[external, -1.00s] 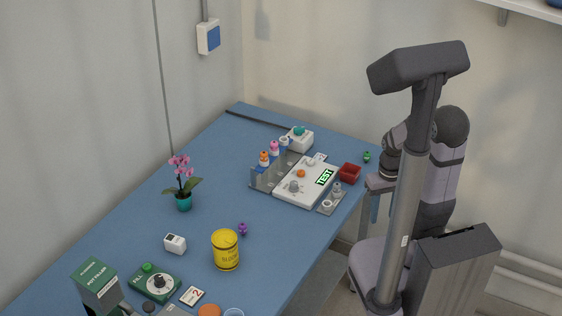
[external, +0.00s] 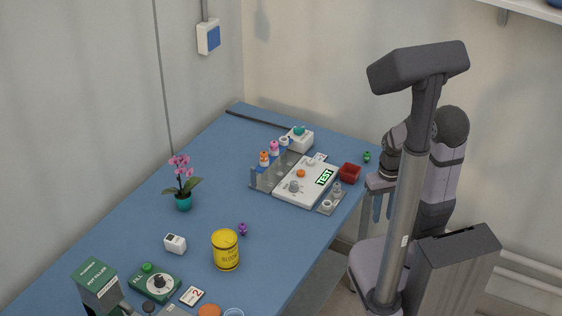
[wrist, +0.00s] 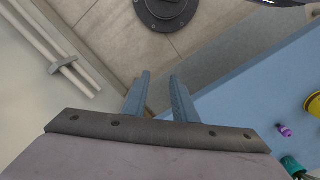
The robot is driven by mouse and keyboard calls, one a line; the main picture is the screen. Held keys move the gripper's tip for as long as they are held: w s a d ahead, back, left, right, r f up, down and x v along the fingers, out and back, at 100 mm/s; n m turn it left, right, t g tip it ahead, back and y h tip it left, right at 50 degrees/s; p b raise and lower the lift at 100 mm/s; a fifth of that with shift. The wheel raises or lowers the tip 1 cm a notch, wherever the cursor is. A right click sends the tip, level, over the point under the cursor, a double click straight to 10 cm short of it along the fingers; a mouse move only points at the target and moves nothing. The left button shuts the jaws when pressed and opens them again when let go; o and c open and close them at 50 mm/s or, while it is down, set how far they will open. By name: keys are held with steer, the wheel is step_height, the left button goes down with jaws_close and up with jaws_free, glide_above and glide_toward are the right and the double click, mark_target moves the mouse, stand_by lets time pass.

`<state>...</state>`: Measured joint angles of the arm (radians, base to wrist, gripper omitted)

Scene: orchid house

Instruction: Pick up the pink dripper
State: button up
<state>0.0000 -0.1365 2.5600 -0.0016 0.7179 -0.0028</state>
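The pink dripper (external: 274,148) stands in a clear rack (external: 262,178) on the blue table, between an orange-topped dripper (external: 264,158) and a white-topped one (external: 284,141). Only its upper part shows clearly. My gripper (external: 382,208) is off the table's right edge, well apart from the rack, fingers pointing down. In the wrist view my gripper (wrist: 160,82) has its two blue fingers apart with nothing between them. The pink dripper is not seen in the wrist view.
Beside the rack are a white test device (external: 308,184), a red box (external: 350,173) and a teal-topped white unit (external: 299,139). A yellow tin (external: 226,251), a purple item (external: 242,229) and a potted orchid (external: 183,202) stand further left. Table between orchid and rack is clear.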

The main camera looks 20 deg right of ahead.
mark_target(275, 144)
steer(key=w+r+n+t+h+b, duration=0.1)
steer(key=w+n+t+h+b, duration=0.35)
steer(key=w+n, duration=1.5)
steer(key=shift+w+a+r+n+t+y, duration=0.6)
steer(key=shift+w+a+n+t, duration=0.9)
steer(key=shift+w+a+n, duration=1.7)
steer(key=shift+w+a+r+n+t+y, duration=0.2)
steer(key=shift+w+a+n+t+y, duration=1.25)
steer(key=shift+a, duration=2.95)
steer(key=shift+w+a+r+n+t+y, duration=0.2)
steer(key=shift+w+a+r+n+t, duration=0.2)
steer(key=shift+w+a+n+t, duration=2)
steer(key=a+n, duration=0.1)
steer(key=a+n+g, duration=0.1)
steer(key=shift+w+a+g+p, duration=0.3)
steer(key=shift+w+a, duration=0.05)
steer(key=shift+a, duration=0.05)
